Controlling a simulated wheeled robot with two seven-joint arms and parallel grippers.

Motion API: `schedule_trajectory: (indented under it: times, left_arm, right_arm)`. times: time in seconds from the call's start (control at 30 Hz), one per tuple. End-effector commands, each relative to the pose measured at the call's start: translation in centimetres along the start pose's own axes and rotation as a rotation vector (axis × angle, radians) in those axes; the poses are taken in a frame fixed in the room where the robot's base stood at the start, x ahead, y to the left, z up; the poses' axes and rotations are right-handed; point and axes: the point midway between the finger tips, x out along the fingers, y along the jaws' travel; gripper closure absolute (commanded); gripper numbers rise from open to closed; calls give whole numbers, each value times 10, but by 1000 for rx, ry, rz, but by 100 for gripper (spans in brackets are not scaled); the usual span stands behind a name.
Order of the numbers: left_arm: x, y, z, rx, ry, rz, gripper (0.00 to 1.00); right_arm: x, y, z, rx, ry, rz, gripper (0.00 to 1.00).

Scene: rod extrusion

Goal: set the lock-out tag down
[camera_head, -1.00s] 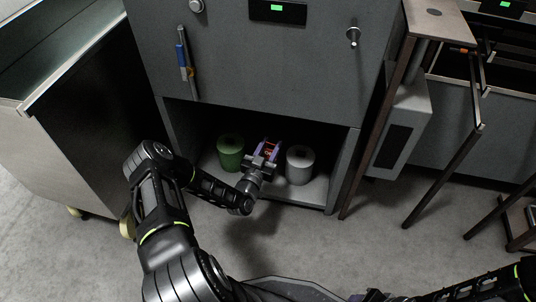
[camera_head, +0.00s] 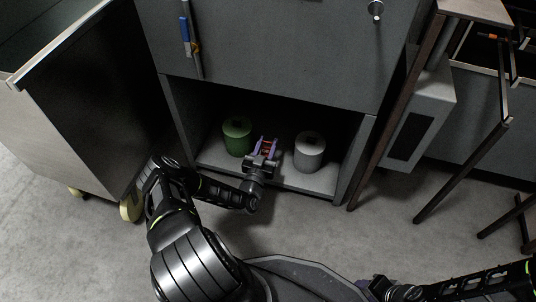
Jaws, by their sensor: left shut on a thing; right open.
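My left gripper (camera_head: 265,152) reaches into the open lower bay of the grey cabinet. It is shut on the lock-out tag (camera_head: 268,146), a small orange-red piece seen between the purple fingers. The gripper is between a green cylinder (camera_head: 237,136) on its left and a light grey cylinder (camera_head: 309,151) on its right. I cannot tell whether the tag touches the bay floor (camera_head: 284,176). My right gripper (camera_head: 372,286) is low at the bottom of the view, away from the cabinet, and open; its fingers are barely visible.
The cabinet (camera_head: 290,60) has a blue-handled tool (camera_head: 186,35) on its front and side walls framing the bay. A wheeled bin (camera_head: 60,120) stands at left. A brown metal frame (camera_head: 400,110) and grey box (camera_head: 414,120) stand at right. Bay floor is clear between the cylinders.

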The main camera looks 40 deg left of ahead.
Motion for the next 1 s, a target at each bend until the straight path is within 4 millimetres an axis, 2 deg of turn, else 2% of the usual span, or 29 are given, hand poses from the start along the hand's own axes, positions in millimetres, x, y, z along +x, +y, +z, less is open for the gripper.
schedule_trajectory:
  times: [0.07, 0.37, 0.67, 1.0]
  left_arm:
    - [0, 0, 9, 0, 1, -1, 100]
    - [0, 0, 8, 0, 1, 0, 100]
    - [-2, 0, 46, 1, 1, -1, 100]
    - [-2, 0, 46, 1, 1, 0, 100]
  right_arm:
    - [5, 2, 0, 0, 1, -1, 57]
    - [4, 1, -1, 0, 0, -1, 57]
    - [23, 9, -2, 3, 2, -5, 57]
    - [22, 8, -3, 3, 2, -5, 57]
